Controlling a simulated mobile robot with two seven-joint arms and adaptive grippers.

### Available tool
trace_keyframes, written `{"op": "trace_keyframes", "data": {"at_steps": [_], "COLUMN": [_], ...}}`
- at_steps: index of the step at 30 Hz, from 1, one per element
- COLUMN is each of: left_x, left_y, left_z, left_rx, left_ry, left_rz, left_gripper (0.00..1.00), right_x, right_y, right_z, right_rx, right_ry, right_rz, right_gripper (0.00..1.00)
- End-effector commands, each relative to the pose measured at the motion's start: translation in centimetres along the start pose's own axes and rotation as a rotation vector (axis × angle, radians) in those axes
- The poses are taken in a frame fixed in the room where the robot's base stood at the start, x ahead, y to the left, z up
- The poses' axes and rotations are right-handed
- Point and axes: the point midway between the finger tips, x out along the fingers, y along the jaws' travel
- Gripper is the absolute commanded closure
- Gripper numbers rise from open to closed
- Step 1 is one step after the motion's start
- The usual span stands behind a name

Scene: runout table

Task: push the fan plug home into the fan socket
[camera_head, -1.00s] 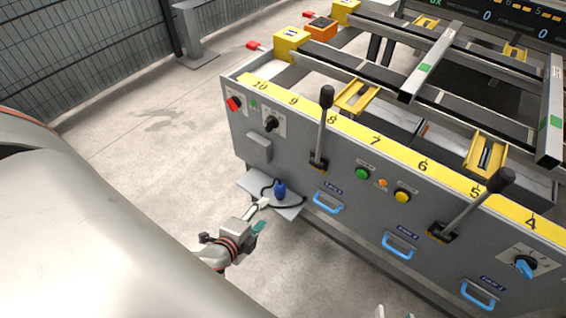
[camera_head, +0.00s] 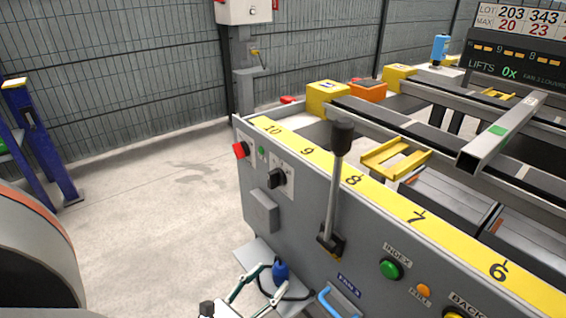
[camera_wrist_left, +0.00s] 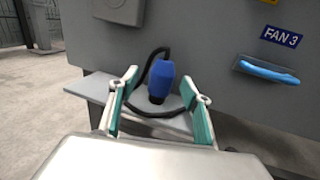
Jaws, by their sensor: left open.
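The blue fan plug (camera_head: 281,271) stands upright on a small grey shelf (camera_head: 252,255) at the front of the machine, with a dark cable looping beside it. In the left wrist view the plug (camera_wrist_left: 161,80) lies ahead, between the lines of the two fingers. My left gripper (camera_head: 258,287) is open and empty, its fingers apart on either side of the plug and not visibly touching it. My right gripper is out of view.
A blue handle (camera_head: 338,301) labelled FAN 3 sits right of the shelf. A black-knobbed lever (camera_head: 336,190) rises from the panel above it. A red knob (camera_head: 241,150) and a black selector (camera_head: 277,178) are higher up.

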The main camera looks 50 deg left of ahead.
Motion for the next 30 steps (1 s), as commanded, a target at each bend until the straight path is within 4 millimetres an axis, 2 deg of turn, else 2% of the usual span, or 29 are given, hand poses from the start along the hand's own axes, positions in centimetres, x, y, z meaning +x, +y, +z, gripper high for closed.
{"op": "trace_keyframes", "data": {"at_steps": [11,20,21,26,30], "left_x": [4.7,5.2,5.2,5.2,5.2], "left_y": [-0.5,-0.5,-0.5,-0.5,-0.5], "left_z": [-0.2,-0.1,-0.1,-0.1,-0.1], "left_rx": [-0.004,-0.004,-0.004,-0.004,-0.004], "left_ry": [0.004,0.004,0.004,0.005,0.004], "left_rz": [0.001,0.001,0.001,0.001,0.001], "left_gripper": [0.52,0.52,0.57,0.97,0.97], "right_x": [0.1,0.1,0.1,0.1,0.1], "right_y": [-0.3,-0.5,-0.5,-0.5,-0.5], "right_z": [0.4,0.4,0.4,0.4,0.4], "right_rx": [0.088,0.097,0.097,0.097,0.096], "right_ry": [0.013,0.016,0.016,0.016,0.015], "right_rz": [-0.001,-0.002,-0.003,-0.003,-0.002], "right_gripper": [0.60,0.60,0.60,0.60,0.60]}}
